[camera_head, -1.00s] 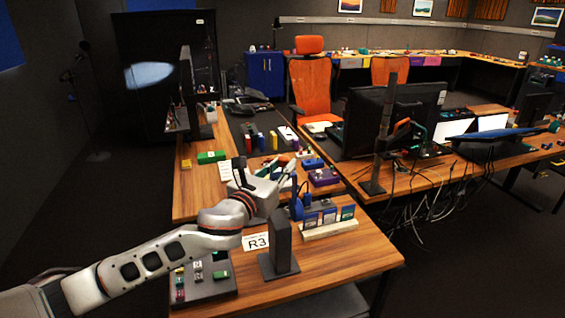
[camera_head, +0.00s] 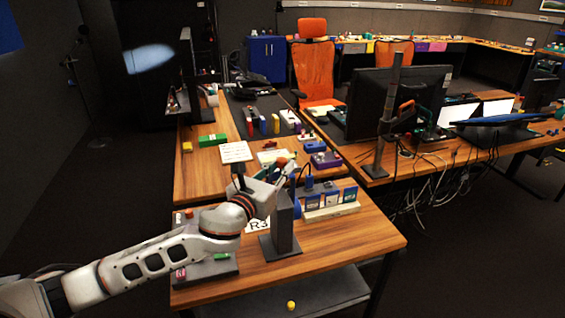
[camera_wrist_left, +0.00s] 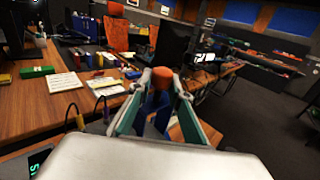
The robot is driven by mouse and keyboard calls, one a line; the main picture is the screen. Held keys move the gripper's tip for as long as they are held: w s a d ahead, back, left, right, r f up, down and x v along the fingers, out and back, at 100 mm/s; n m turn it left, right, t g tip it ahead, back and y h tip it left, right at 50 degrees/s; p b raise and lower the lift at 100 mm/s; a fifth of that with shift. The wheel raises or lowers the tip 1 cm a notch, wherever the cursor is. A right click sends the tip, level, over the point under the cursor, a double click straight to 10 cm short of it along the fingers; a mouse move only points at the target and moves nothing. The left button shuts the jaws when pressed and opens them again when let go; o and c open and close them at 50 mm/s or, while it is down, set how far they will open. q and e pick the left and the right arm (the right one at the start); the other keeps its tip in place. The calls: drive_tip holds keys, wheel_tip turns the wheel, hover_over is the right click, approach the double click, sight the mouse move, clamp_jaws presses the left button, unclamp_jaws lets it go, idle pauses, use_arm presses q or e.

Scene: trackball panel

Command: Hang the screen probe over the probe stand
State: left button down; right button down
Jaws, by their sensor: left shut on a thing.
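My left gripper (camera_head: 284,172) is above the near table, just behind the dark grey upright post (camera_head: 284,224) on a flat base, which looks like the probe stand. In the left wrist view its green-lined fingers (camera_wrist_left: 161,80) are shut on a blue thing with an orange-red top (camera_wrist_left: 159,98), which I take for the screen probe. In the head view the hand and post hide most of the probe; a blue part (camera_head: 297,208) shows beside the post. I cannot tell whether the probe touches the post. My right gripper is not in view.
A white rack with blue cards (camera_head: 331,204) stands right of the post. A white R3 sign (camera_head: 257,226) lies left of it. A white card (camera_head: 235,152) and small coloured boxes are farther back. A tall black pole (camera_head: 387,112) stands on the right desk. The table's front right is clear.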

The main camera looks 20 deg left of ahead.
sight(281, 199)
use_arm(q)
wheel_tip(281, 199, down, 2)
drive_tip(key=shift+b, duration=0.4)
drive_tip(key=shift+f+b, duration=1.45)
drive_tip(key=shift+f, duration=1.1)
drive_tip(key=c, duration=1.8)
unclamp_jaws()
drive_tip(key=shift+f, duration=0.15)
